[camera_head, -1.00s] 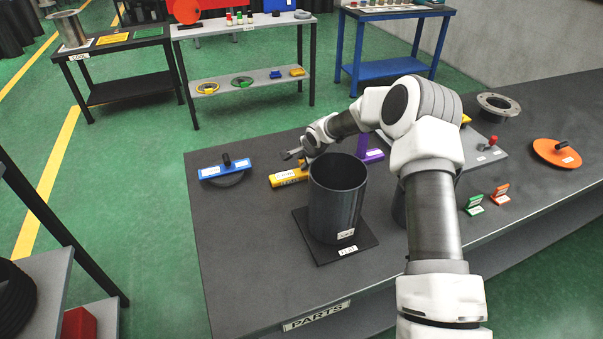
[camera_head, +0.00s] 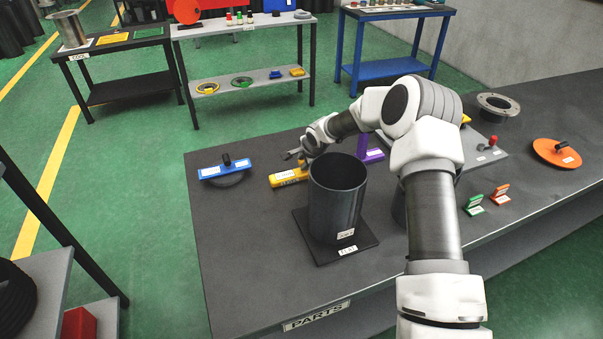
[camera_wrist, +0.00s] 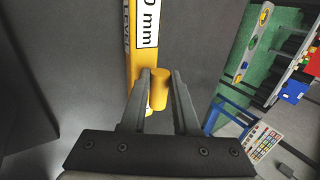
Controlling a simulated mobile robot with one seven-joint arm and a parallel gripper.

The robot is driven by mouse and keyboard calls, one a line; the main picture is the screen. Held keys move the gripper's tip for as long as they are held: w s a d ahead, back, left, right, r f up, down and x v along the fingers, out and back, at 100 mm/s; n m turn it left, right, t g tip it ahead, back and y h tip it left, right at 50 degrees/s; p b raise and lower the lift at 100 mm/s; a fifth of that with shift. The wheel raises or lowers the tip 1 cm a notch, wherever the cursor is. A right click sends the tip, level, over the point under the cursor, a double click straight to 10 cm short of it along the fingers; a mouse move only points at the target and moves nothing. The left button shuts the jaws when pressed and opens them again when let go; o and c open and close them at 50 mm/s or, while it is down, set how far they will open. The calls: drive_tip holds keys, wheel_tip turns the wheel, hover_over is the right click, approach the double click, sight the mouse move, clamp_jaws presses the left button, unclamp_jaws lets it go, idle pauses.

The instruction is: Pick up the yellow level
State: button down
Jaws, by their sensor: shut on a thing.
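The yellow level (camera_head: 285,179) lies on the dark workbench, behind and left of the dark upright cylinder (camera_head: 335,200). In the wrist view the level (camera_wrist: 142,60) runs up the picture, with a white label marked "mm". A yellow knob (camera_wrist: 159,90) on it sits between the two fingers. My gripper (camera_wrist: 159,84) is shut on this knob. In the head view my gripper (camera_head: 299,156) is just above the level, partly hidden by my wrist. I cannot tell whether the level is lifted off the bench.
A blue tool with a black knob (camera_head: 224,169) lies to the left. A purple piece (camera_head: 371,154) stands right of the level. The cylinder stands on a dark square plate (camera_head: 345,256). The bench's front left is clear.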

drive_tip(key=shift+r, duration=0.2)
drive_tip(key=shift+r, duration=0.3)
drive_tip(key=r, duration=0.3)
drive_tip(key=shift+d+r+b, duration=0.35)
drive_tip(key=shift+d, duration=0.05)
drive_tip(key=s+d+r, duration=0.4)
drive_tip(key=d+r, duration=0.2)
drive_tip(key=d, duration=0.4)
drive_tip(key=shift+s+r, duration=0.25)
drive_tip(key=shift+s, duration=0.1)
